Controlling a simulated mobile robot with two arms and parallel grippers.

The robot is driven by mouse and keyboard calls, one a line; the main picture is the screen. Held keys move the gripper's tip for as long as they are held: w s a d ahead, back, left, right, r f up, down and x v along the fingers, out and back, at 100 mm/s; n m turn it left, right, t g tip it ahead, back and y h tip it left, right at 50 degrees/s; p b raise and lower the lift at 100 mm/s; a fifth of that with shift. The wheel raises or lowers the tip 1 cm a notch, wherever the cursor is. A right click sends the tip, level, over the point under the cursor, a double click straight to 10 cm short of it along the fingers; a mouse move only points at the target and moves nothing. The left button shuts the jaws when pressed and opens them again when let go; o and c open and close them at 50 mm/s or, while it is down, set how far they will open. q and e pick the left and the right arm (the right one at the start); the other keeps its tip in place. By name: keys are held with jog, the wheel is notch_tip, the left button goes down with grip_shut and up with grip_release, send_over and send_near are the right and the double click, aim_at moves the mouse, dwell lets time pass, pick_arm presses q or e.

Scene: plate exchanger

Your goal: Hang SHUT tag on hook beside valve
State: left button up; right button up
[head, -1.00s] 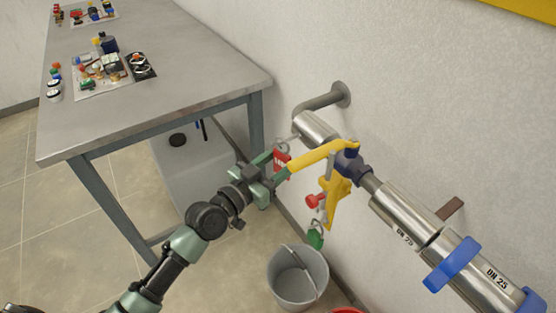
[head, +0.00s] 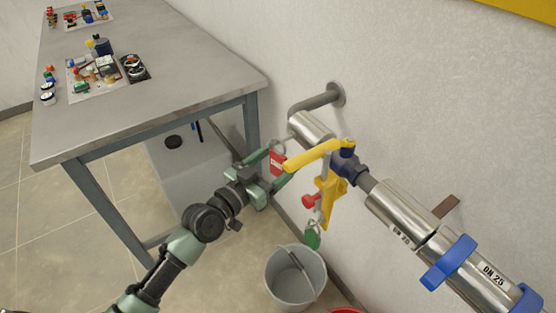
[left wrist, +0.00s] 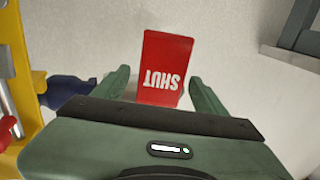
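The red SHUT tag (head: 277,161) hangs by a thin ring beside the pipe, left of the valve's yellow handle (head: 313,158). The hook itself is too small to tell apart from the ring. My left gripper (head: 272,170) is at the tag, with its fingers spread to either side. In the left wrist view the tag (left wrist: 165,68) shows its lettering upside down between the two open fingers (left wrist: 160,85), with gaps on both sides. The valve's dark blue body (head: 346,165) sits on the pipe. My right gripper is not in view.
A yellow lockout piece (head: 329,200) with a red part and a green padlock (head: 313,236) hangs below the valve. A grey bucket (head: 294,278) stands on the floor beneath. A metal table (head: 160,90) with small parts stands left. Silver pipe sections (head: 395,212) run right along the wall.

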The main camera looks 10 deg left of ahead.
pick_arm(q)
jog(key=v, duration=0.7)
jog(key=s+a+f+n+g+y, duration=0.25)
jog(key=a+f, duration=0.25)
jog(key=f, duration=0.9)
jog(key=s+a+f+n+g+y, duration=0.15)
jog(key=a+f+y, duration=0.25)
jog(key=f, duration=1.1)
jog(key=s+a+f+g+y+p, duration=0.15)
jog(key=s+f+g, duration=0.25)
jog(key=s+f, duration=1)
jog(key=s+f+g, duration=0.3)
jog(key=s+f, duration=0.3)
jog(key=s, duration=0.7)
jog(key=s+d+f+g+y+p, duration=0.1)
jog(key=s+f+g, duration=0.2)
jog(key=s+f, duration=0.4)
jog(key=s, duration=0.5)
jog(key=shift+s+g, duration=0.3)
jog(key=shift+s, duration=0.1)
jog(key=shift+w+d, duration=0.1)
jog(key=shift+d, duration=0.05)
